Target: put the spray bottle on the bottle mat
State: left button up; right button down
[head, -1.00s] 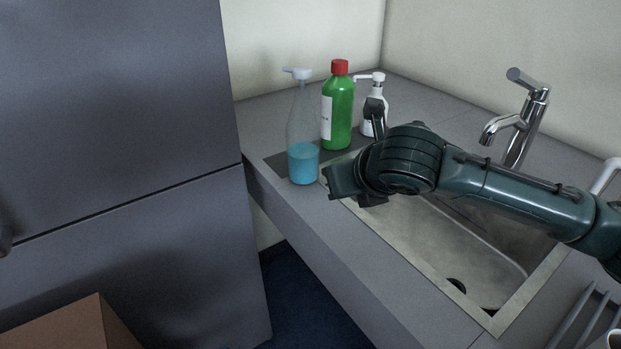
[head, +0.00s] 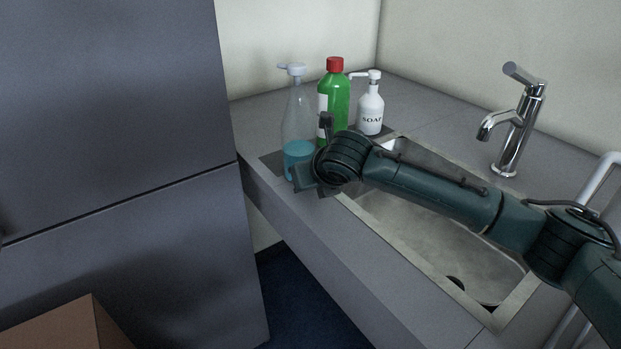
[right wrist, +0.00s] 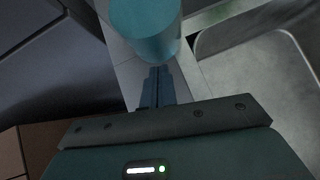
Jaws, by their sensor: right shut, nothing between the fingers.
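The spray bottle (head: 298,118), clear with blue liquid and a white spray head, stands upright at the near left end of the dark bottle mat (head: 269,159). Its base edge is partly hidden by my gripper, so I cannot tell if it is wholly on the mat. My right gripper (head: 300,178) is low beside the bottle's base, at its front right. In the right wrist view the shut, empty fingers (right wrist: 157,86) point at the blue bottle bottom (right wrist: 147,35); I cannot tell whether they touch it. My left gripper is out of view.
A green bottle with a red cap (head: 334,95) and a white soap dispenser (head: 370,108) stand behind on the mat. The sink (head: 440,238) and tap (head: 514,125) lie to the right. A tall grey cabinet (head: 110,130) borders the counter's left.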

jog(key=shift+w, duration=0.15)
jog(key=shift+w+a+r, duration=0.15)
jog(key=shift+w, duration=0.05)
jog(key=w+p, duration=0.1)
jog(key=w, duration=0.1)
jog(key=w+a, duration=0.1)
jog(key=w, duration=0.1)
jog(key=w+a+p, duration=0.1)
jog(key=w, duration=0.1)
jog(key=shift+w+a+p, duration=0.2)
jog(key=shift+a+p, duration=0.05)
jog(key=shift+p, duration=0.1)
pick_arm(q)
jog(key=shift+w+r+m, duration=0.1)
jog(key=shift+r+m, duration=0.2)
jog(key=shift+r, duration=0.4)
